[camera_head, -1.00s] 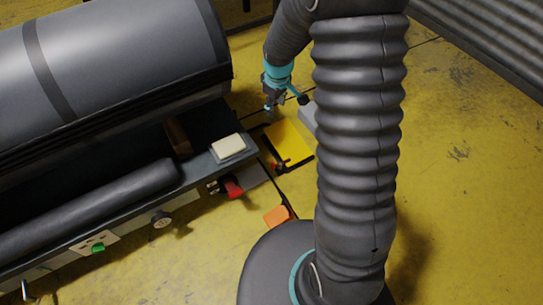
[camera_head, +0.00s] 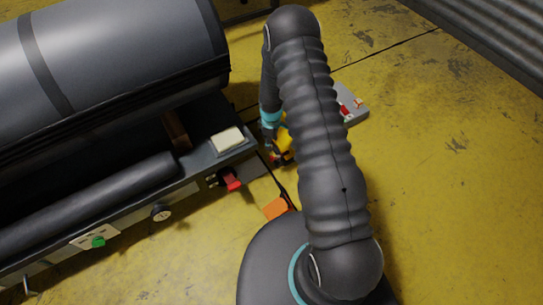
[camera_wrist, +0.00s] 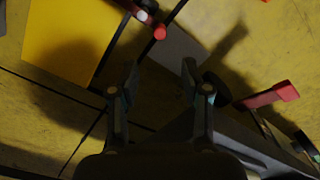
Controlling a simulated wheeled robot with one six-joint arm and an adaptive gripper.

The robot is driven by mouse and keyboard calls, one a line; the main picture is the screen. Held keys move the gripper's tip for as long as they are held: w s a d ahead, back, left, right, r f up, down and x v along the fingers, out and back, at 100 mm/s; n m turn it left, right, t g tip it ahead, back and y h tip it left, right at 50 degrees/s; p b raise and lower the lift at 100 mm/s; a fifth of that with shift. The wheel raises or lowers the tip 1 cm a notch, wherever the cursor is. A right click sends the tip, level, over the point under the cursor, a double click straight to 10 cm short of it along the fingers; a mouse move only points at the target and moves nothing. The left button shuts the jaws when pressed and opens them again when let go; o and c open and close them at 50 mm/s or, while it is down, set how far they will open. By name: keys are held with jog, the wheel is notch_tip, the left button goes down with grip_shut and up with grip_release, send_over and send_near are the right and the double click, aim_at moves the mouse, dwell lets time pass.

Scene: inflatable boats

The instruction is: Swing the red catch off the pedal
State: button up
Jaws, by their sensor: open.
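The yellow pedal (camera_wrist: 70,40) lies on the floor at the upper left of the wrist view. In the head view only a little of the pedal (camera_head: 286,141) shows beside my arm. The red catch (camera_wrist: 158,32) has a rounded red end and a pale band, at the pedal's right edge at the top of the wrist view; its far part is cut off by the frame. My gripper (camera_wrist: 158,80) is open and empty, pointing down. In the picture its fingertips lie just below the catch's red end, with a gap; the height between them is unclear.
A bench with a red-handled lever (camera_wrist: 272,95) stands close on the right in the wrist view; the red handle also shows in the head view (camera_head: 233,183). An orange piece (camera_head: 276,208) lies near my base. A grey box (camera_head: 352,104) with red parts sits beyond my arm. Floor at right is clear.

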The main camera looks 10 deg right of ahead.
aim_at(271, 157)
notch_tip(271, 157, down, 11)
jog(key=shift+f, duration=0.1)
dwell(0.3)
grip_shut()
